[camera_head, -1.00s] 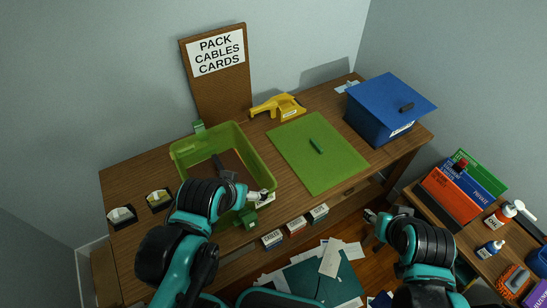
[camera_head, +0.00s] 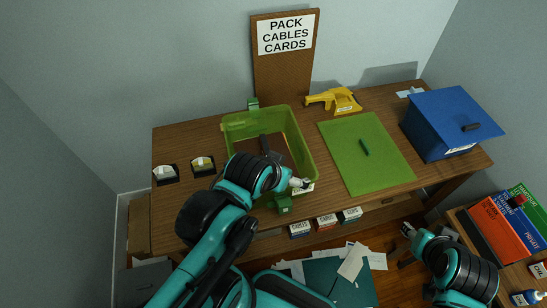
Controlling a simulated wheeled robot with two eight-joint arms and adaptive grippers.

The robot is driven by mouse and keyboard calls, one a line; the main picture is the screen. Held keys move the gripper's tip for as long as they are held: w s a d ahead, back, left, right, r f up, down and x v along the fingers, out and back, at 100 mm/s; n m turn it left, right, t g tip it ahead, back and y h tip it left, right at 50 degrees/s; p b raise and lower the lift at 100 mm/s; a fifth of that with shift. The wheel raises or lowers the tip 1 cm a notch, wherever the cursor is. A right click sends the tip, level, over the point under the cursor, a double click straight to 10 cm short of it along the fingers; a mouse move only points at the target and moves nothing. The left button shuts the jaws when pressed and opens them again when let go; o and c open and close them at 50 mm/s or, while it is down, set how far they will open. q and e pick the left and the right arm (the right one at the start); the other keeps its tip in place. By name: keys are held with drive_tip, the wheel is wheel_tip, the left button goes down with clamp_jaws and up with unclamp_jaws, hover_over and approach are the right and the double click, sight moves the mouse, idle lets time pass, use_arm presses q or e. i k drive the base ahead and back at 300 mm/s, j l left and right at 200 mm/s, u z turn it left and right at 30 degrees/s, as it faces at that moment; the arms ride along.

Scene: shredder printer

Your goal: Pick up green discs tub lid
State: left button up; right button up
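A flat green lid (camera_head: 343,166) lies on the desk, with a dark green bar-shaped handle (camera_head: 364,147) at its middle. The open green tub (camera_head: 304,140) stands left of the lid, with a dark item inside. My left gripper (camera_head: 303,184) is at the tub's front right, near its white label, left of the lid and apart from it. My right gripper (camera_head: 407,231) is in front of the desk's edge at the right, below the lid in the picture, and holds nothing I can see. Both grippers are too small to tell their finger opening.
A blue lidded box (camera_head: 440,135) stands right of the lid. A yellow tool (camera_head: 337,101) lies behind it. A cork board (camera_head: 285,75) reads "PACK CABLES CARDS". Small labelled boxes (camera_head: 326,221) line the desk's front. Papers (camera_head: 355,262) lie below. A side table (camera_head: 462,218) with folders stands right.

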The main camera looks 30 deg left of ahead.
sight(368, 160)
drive_tip(key=i+l+u, duration=0.1)
drive_tip(key=l, duration=0.25)
drive_tip(key=i+l+u, duration=0.1)
drive_tip(key=i+l, duration=0.25)
drive_tip(key=i+l+u, duration=0.1)
drive_tip(key=l, duration=0.4)
drive_tip(key=i, duration=0.05)
